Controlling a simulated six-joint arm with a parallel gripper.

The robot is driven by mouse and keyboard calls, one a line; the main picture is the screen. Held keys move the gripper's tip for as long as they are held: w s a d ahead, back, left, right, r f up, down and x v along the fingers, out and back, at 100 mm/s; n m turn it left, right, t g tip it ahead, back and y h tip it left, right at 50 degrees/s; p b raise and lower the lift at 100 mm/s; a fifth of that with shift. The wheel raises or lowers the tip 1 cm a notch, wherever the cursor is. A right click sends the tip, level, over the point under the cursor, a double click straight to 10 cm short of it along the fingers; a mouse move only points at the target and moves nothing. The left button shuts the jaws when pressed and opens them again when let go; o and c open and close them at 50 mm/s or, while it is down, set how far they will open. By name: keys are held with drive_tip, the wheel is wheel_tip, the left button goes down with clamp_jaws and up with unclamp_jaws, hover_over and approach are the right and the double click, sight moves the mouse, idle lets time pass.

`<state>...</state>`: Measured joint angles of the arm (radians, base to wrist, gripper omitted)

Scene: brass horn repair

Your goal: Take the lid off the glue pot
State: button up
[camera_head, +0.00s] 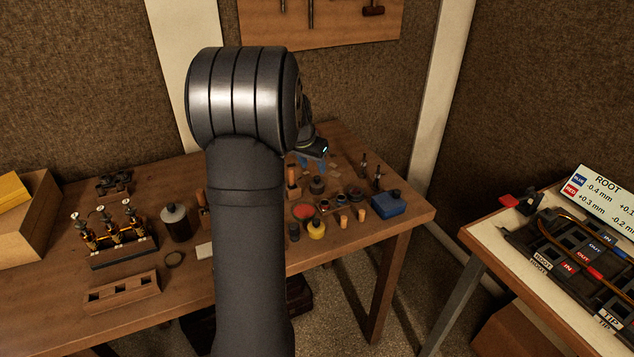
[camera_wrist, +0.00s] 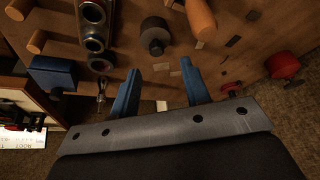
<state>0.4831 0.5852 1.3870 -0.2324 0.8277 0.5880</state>
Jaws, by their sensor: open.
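My gripper (camera_wrist: 160,82) is open, its two blue fingers apart with nothing between them. In the head view my gripper (camera_head: 305,164) shows only partly, beyond my arm, over the far part of the bench. A dark round pot with a narrower knob-like top (camera_wrist: 155,36) stands just ahead of the fingertips in the wrist view, apart from them. It seems to be the dark pot (camera_head: 317,186) in the head view. It looks closed and may be the glue pot, but no label is readable.
A blue box (camera_head: 388,204), two corks (camera_head: 343,221) and an orange-handled tool (camera_head: 293,184) crowd around the pots. My arm hides the bench's middle. A second table (camera_head: 490,240) is at right.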

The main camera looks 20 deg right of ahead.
sight(317, 177)
drive_tip(key=x, duration=0.5)
drive_tip(key=shift+s+f, duration=0.2)
drive_tip(key=shift+s, duration=0.1)
clamp_jaws()
